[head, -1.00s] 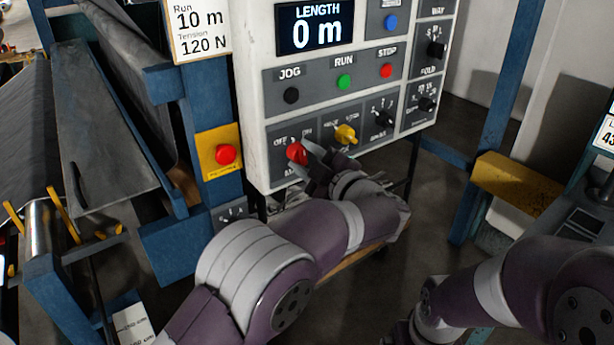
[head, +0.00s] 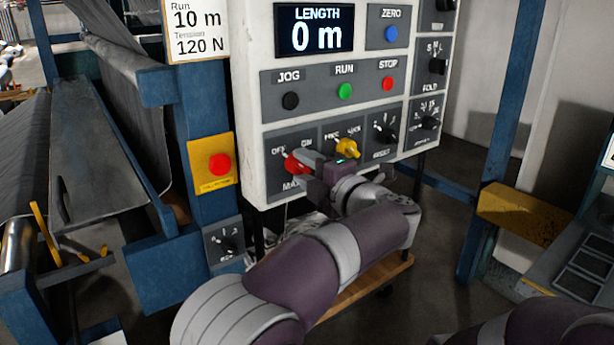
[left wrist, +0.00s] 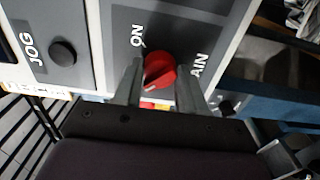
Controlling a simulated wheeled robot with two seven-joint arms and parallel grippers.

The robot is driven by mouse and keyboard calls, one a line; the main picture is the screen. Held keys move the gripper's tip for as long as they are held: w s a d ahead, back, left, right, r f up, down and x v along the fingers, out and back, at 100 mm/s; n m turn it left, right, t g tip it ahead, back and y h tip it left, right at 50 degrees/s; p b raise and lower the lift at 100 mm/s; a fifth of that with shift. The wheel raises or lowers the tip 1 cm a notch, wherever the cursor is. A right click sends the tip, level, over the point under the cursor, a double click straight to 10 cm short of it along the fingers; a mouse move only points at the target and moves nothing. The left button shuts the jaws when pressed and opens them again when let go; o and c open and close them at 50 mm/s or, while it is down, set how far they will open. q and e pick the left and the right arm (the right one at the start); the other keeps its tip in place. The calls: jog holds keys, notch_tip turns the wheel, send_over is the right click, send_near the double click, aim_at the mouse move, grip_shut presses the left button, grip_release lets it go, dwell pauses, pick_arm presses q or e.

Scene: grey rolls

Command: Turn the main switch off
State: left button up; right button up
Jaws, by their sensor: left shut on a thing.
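The main switch is a red rotary knob (head: 297,162) at the lower left of the control panel, between OFF and ON labels. In the left wrist view the red knob (left wrist: 160,68) sits between the two fingers, with a pale mark on its lower-left part. The ON label and part of MAIN show beside it; the OFF label is not visible there. My left gripper (head: 304,169) is shut on the knob, and it also shows in the left wrist view (left wrist: 159,88). My right gripper is out of view; only part of that arm shows at the bottom right.
A yellow selector (head: 347,148) is close to the right of my left gripper. JOG (head: 290,101), RUN (head: 344,91) and STOP (head: 388,83) buttons sit above. A red button on a yellow plate (head: 219,164) is on the blue post to the left.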

pick_arm(q)
jog(key=shift+r, duration=0.15)
dwell(0.3)
jog(key=o, duration=1)
jog(key=shift+o, duration=0.3)
jog(key=shift+w+a, duration=0.1)
jog(key=shift+w, duration=0.05)
jog(key=v, duration=1.2)
jog(key=shift+s+d+b, duration=0.2)
jog(key=shift+s+b, duration=0.15)
jog(key=shift+b, duration=0.1)
